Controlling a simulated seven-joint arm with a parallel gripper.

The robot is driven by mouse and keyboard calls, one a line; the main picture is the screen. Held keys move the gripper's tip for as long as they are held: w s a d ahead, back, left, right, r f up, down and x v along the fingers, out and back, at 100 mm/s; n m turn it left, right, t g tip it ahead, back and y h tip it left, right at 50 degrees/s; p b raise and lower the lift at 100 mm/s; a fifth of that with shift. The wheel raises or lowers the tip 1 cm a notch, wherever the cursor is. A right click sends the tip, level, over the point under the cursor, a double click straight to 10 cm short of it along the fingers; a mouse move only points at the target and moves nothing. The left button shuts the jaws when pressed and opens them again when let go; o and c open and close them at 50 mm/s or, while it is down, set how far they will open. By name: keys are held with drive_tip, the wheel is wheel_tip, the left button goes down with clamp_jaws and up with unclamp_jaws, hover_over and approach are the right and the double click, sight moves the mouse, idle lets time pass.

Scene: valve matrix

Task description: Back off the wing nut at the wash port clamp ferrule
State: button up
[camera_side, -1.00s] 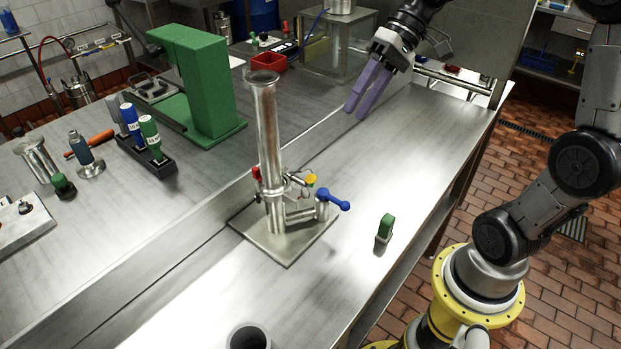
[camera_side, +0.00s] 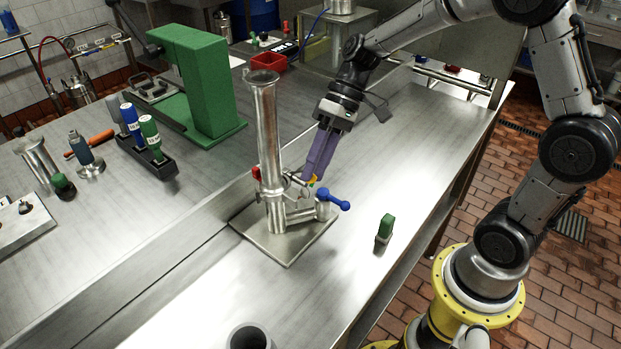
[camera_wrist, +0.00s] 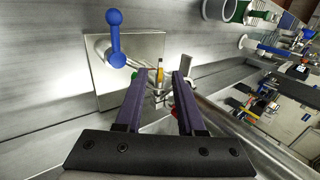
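A steel column with side ports (camera_side: 267,130) stands upright on a square base plate (camera_side: 285,250). The clamp fittings (camera_side: 293,184) around its lower part are small; I cannot single out the wing nut. A yellow-orange part (camera_wrist: 160,72) shows between my fingers in the wrist view, with steel clamp pieces (camera_wrist: 159,95) nearby. My gripper (camera_side: 311,178) points down beside the column's right side, its purple fingertips at the fittings and partly hiding them. In the wrist view my gripper (camera_wrist: 160,75) has its fingers apart; I see no contact.
A blue-handled valve (camera_side: 333,200) projects right of the column, close to my fingers; it also shows in the wrist view (camera_wrist: 115,38). A red part (camera_side: 256,173) is on the column's left. A green-topped block (camera_side: 385,228) stands right. The bench front is mostly clear.

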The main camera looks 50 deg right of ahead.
sight(304, 184)
drive_tip(key=shift+x, duration=1.45)
clamp_jaws()
